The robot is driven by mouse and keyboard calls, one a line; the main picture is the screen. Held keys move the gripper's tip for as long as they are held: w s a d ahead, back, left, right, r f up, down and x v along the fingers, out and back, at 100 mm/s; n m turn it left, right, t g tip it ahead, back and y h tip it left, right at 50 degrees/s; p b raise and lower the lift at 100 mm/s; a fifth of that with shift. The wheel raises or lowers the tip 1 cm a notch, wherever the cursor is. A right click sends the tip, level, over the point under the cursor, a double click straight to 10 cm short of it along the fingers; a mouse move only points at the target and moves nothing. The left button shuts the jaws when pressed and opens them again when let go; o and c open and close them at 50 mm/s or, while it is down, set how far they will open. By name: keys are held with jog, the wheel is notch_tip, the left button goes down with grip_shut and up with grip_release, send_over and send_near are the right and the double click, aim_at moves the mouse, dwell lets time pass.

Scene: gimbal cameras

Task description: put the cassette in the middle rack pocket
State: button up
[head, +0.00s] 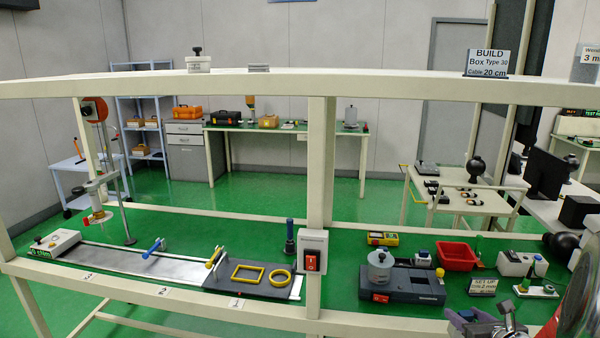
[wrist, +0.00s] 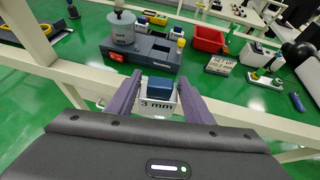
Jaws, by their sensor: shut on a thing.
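My gripper (wrist: 160,92) is shut on a small white block with a dark blue top and a "3 mm" label (wrist: 157,104), apparently the cassette. It sits between the two purple fingers, in front of the bench's cream front beam. In the head view my gripper (head: 484,322) shows at the bottom right edge, partly cut off, and the held block is hard to make out there. I cannot identify a rack with a middle pocket in either view.
A blue-grey machine (head: 412,286) with a grey cylinder stands on the green bench, with a red tray (head: 456,256) beyond it. A "SET UP" sign (head: 483,287) stands right of it. A cream post (head: 319,200) and top beam (head: 250,88) frame the bench.

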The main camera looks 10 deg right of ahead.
jog(key=w+a+f+n+y, duration=0.1)
jog(key=a+f+n+y, duration=0.1)
jog(key=a, duration=0.9)
jog(key=w+a+f+n+g+y, duration=0.1)
jog(key=a+f, duration=0.4)
jog(key=a, duration=0.7)
jog(key=w+a+f+n+y, duration=0.3)
jog(key=a+f+n+y, duration=0.1)
jog(key=a, duration=0.7)
jog(key=shift+a+f+y, duration=0.25)
jog(key=shift+y, duration=0.25)
jog(key=shift+r, duration=0.1)
